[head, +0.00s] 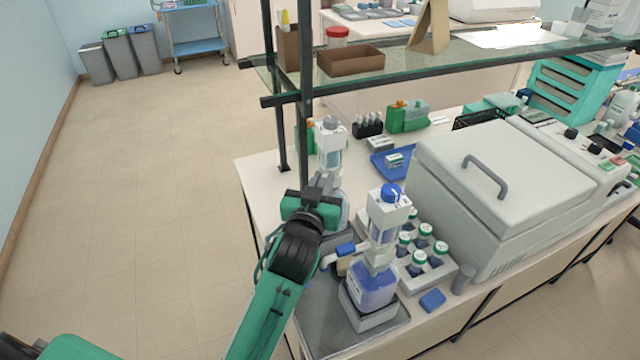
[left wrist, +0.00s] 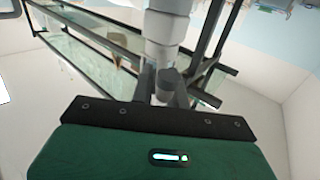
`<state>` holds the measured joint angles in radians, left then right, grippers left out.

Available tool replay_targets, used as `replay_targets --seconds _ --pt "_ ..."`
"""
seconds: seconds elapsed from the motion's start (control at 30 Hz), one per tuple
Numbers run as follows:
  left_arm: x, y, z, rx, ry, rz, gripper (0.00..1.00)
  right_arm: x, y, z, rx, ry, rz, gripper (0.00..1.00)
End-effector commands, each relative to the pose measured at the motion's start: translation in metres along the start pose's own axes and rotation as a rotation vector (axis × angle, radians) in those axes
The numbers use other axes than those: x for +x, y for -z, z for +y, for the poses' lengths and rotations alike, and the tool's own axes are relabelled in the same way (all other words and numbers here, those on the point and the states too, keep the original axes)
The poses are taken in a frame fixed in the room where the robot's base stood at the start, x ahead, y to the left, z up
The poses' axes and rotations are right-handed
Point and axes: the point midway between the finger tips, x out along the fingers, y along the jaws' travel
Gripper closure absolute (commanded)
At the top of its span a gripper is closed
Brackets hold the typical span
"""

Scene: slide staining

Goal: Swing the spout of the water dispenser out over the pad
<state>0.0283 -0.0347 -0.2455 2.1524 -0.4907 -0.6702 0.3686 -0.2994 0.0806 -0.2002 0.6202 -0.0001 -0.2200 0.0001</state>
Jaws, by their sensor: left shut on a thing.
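Two bottle-top dispensers stand at the bench's left end. The rear one (head: 330,135), clear and grey-topped, is partly hidden by my left gripper (head: 322,185). That gripper is at its front side, shut on a small grey part that looks like its spout. In the left wrist view the grey part (left wrist: 168,80) sits between the fingers, below a pale column (left wrist: 165,30). A grey mat (head: 318,315) lies at the bench's front left corner. My right gripper is not in view.
A rack of green-capped bottles (head: 425,245) and a large white lidded machine (head: 505,185) stand to the right. A glass shelf (head: 450,60) on dark posts overhangs the back. A blue tray (head: 383,160) lies behind the dispensers. The floor at left is clear.

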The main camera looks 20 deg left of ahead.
Motion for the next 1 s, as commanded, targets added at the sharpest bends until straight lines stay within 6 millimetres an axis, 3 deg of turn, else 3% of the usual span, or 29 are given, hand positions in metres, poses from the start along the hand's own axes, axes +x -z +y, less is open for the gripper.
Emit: replay_targets --seconds 0.53,0.57,0.67,1.0 --pt "0.0001 0.0007 0.0008 0.000 0.014 0.002 1.00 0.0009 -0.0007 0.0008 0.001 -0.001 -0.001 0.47" --pt "0.0001 0.0008 0.0008 0.000 0.014 0.002 0.82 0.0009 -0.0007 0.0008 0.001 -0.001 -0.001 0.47" --pt "0.0001 0.0007 0.0008 0.000 0.014 0.002 0.63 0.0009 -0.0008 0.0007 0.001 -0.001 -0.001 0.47" --pt "0.0003 0.0035 0.0008 -0.001 0.014 0.003 0.62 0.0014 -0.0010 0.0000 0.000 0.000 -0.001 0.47"
